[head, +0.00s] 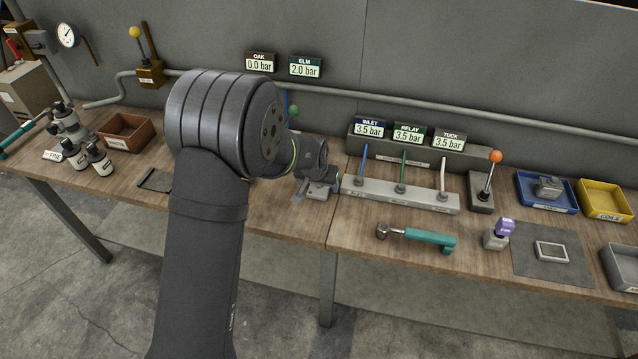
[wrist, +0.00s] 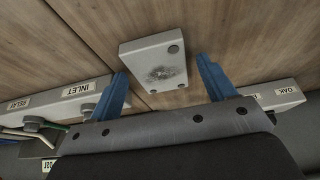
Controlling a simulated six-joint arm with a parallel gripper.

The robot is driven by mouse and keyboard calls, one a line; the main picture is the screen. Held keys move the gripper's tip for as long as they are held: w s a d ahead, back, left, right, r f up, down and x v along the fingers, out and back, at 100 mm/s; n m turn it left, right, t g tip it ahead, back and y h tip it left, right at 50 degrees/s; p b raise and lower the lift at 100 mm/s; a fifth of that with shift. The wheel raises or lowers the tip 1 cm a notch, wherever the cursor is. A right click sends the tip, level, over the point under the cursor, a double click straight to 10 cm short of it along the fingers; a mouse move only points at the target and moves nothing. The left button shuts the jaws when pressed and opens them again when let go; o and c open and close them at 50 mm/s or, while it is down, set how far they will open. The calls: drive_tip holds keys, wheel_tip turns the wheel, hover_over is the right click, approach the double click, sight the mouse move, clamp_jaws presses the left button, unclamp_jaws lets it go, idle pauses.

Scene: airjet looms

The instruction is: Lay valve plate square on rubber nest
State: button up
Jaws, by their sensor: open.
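A light grey block (wrist: 145,58) with dark round holes and a rough dark patch on its face lies on the bench in the wrist view; I take it for the valve plate. It sits at a slight angle between the blue fingers of my gripper (wrist: 163,68). The fingers are open, with gaps to both sides of it. In the head view my gripper (head: 316,178) hangs over the bench, and a grey block (head: 318,191) shows partly below it. At the right, a pale-rimmed square piece (head: 537,250) on a dark grey mat (head: 530,270) may be the rubber nest.
A rail with coloured levers (head: 420,199) stands right of my gripper. A teal-handled tool (head: 430,237), a purple-topped stamp (head: 497,236), an orange-knobbed lever (head: 487,180), a blue tray (head: 560,206) and a yellow tray (head: 600,208) lie further right. The front bench strip is mostly clear.

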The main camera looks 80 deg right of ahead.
drive_tip(key=shift+o, duration=0.4)
drive_tip(key=v, duration=1.2)
drive_tip(key=shift+r, duration=0.2)
drive_tip(key=shift+d, duration=0.1)
drive_tip(key=y, duration=0.5)
approach(320, 187)
wheel_tip(320, 187, down, 3)
drive_tip(key=shift+r, duration=0.2)
drive_tip(key=shift+w+d+f, duration=0.1)
drive_tip(key=shift+f, duration=2.8)
drive_tip(key=shift+r, duration=0.1)
drive_tip(key=c, duration=1.3)
